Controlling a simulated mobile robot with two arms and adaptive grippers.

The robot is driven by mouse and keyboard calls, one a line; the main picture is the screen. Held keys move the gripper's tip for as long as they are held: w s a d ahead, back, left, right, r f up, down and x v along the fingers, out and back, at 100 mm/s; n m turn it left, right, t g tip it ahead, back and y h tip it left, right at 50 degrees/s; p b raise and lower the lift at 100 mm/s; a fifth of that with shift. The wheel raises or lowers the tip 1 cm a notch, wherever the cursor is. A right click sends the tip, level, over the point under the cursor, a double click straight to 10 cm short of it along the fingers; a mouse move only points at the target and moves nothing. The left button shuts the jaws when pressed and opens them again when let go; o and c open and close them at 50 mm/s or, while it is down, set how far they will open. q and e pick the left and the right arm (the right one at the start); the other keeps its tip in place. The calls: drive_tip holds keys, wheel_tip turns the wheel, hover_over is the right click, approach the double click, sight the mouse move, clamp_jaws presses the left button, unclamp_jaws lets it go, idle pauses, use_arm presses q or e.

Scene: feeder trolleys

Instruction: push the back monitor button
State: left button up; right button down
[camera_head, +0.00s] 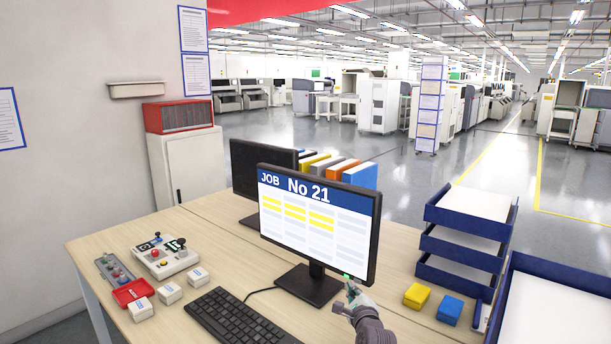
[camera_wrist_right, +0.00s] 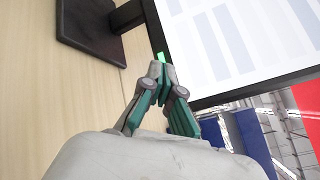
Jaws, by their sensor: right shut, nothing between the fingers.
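The front monitor (camera_head: 318,218) stands on the desk and shows "JOB No 21" with grey and yellow bars. A small green button (camera_head: 346,276) shows at the lower right of its frame. My right gripper (camera_head: 352,286) is shut and empty, its tips right at the monitor's lower edge by the green button. In the right wrist view, the shut fingertips (camera_wrist_right: 157,70) are just below the green button (camera_wrist_right: 161,57); I cannot tell whether they touch it. A second, dark monitor (camera_head: 250,172) stands behind the first. My left gripper is not in view.
A black keyboard (camera_head: 240,318) lies left of my right arm. A yellow block (camera_head: 416,296) and a blue block (camera_head: 450,310) lie to its right, near blue stacked trays (camera_head: 462,245). A joystick control box (camera_head: 165,256) stands on the left. Desk between is clear.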

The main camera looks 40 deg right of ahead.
drive_tip(key=shift+d, duration=0.1)
idle(0.4)
drive_tip(key=shift+w+d, duration=0.1)
drive_tip(key=shift+d, duration=0.25)
drive_tip(key=shift+d, duration=0.15)
idle(0.3)
drive_tip(key=shift+a+p, duration=0.35)
drive_tip(key=shift+a, duration=0.3)
drive_tip(key=s+a+p, duration=0.2)
drive_tip(key=a+p, duration=0.2)
drive_tip(key=a, duration=0.1)
drive_tip(key=shift+a, duration=0.35)
